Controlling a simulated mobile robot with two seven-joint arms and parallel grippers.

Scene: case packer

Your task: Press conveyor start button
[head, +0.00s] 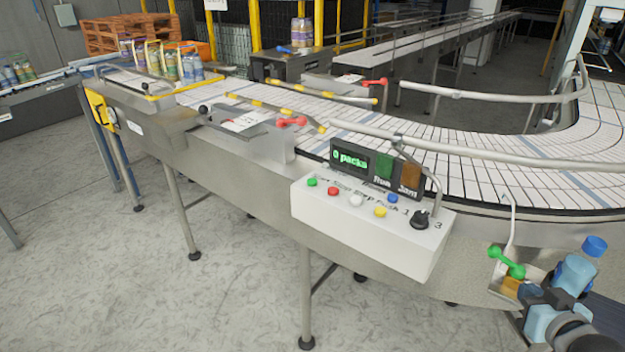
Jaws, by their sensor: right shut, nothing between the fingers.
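The white control box (362,228) stands at the conveyor's front edge, near the middle. On its sloped top are a green button (312,182) at the left end, a red button (333,191), a white button (356,200), a yellow button (380,212) and a black knob (421,218). The printed labels are partly legible. A display (350,158) behind them reads "0 packs" in green. My right gripper (535,294) is at the lower right, shut and empty, well to the right of the box and apart from the buttons. My left gripper is not in view.
A green-handled lever (507,262) and a blue cap (594,246) are close to my right gripper. Guard rails (470,150) run along the curved conveyor (450,140) behind the box. Red-handled levers (290,122) stand farther left. The floor (240,290) in front is mostly clear.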

